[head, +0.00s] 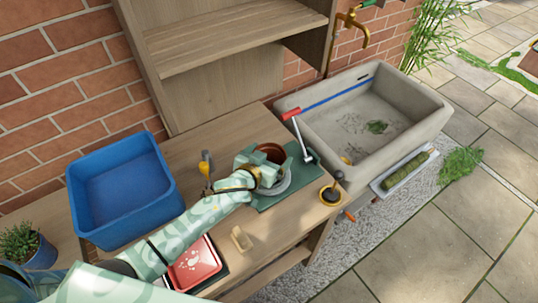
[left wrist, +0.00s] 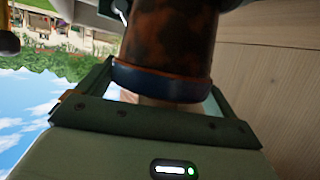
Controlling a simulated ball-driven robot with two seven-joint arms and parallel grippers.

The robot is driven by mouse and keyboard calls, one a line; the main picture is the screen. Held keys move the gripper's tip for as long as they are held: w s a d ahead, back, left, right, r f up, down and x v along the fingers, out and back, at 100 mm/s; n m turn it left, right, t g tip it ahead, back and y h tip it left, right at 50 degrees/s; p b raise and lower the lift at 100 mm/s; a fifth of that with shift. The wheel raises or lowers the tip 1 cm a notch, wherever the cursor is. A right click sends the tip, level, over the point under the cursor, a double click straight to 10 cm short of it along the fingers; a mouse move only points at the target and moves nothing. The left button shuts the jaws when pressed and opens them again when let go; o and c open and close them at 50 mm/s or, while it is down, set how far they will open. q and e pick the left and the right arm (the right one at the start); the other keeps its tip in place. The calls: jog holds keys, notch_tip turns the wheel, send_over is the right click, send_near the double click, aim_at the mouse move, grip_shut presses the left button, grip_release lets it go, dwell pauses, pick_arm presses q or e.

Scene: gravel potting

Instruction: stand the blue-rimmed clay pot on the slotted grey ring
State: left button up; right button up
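The clay pot (head: 271,151) is reddish brown and sits between the fingers of my left gripper (head: 262,166) in the head view. In the left wrist view the pot (left wrist: 165,40) is dark and mottled, with its blue rim (left wrist: 162,82) near my palm. The fingers lie close against both sides of the pot, and the gripper looks shut on it. The grey ring (head: 278,188) shows partly below the gripper, on a green base (head: 298,179). My gripper and the pot hide much of the ring and its slots. I cannot tell whether the pot touches it. My right gripper is not in view.
A red-handled lever (head: 297,135) stands right behind the ring, and a black-knobbed tool (head: 332,193) at the right edge. A blue tub (head: 122,187), a red tray (head: 195,262) and a small wooden block (head: 241,239) are nearby. A stone sink (head: 413,112) is at right.

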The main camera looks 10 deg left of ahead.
pick_arm(q)
jog(key=shift+r, duration=0.1)
jog(key=shift+s+r, duration=0.2)
jog(key=shift+p+v, duration=1.6)
jog(key=shift+v, duration=4.2)
jog(key=shift+f, duration=0.1)
